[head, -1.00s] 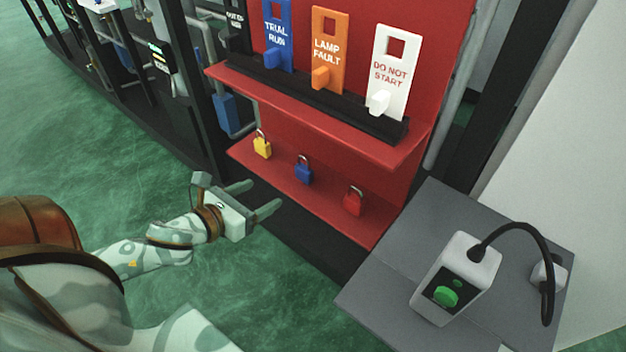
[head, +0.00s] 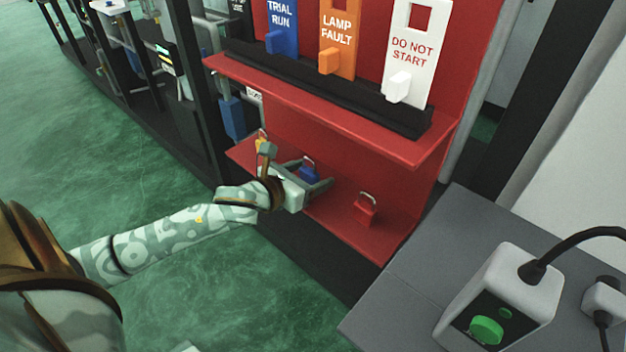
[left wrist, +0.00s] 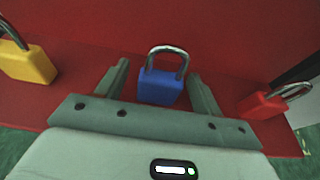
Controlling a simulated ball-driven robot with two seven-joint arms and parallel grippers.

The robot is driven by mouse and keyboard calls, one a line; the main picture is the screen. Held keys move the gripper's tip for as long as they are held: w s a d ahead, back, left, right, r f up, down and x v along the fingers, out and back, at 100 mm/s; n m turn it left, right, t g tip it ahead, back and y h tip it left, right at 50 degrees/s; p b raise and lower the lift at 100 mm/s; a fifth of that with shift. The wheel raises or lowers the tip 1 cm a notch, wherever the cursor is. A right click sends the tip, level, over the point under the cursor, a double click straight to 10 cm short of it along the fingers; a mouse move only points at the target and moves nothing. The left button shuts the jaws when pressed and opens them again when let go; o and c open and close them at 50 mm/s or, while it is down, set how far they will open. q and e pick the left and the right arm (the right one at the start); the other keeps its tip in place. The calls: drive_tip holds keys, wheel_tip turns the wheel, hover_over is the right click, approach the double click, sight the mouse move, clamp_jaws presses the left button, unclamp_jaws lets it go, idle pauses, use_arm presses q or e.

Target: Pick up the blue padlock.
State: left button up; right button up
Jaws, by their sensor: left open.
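The blue padlock (head: 309,174) stands upright on the lower red shelf (head: 338,213), partly hidden by my gripper in the head view. In the left wrist view the blue padlock (left wrist: 160,87) sits between the two open fingers, its silver shackle upward. My left gripper (head: 320,177) is open and reaches over the shelf edge, with a finger on each side of the padlock. In the left wrist view the gripper (left wrist: 160,80) shows a gap beside the padlock on both sides. My right gripper is not in view.
A yellow padlock (left wrist: 30,64) stands to the left and a red padlock (head: 365,209) to the right on the same shelf. The upper red shelf (head: 300,108) holds blue, orange and white tags above. A grey table (head: 425,265) with a green-button box (head: 515,290) is at right.

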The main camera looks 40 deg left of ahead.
use_arm(q)
drive_tip(key=c, duration=1.1)
drive_tip(key=shift+r, duration=0.1)
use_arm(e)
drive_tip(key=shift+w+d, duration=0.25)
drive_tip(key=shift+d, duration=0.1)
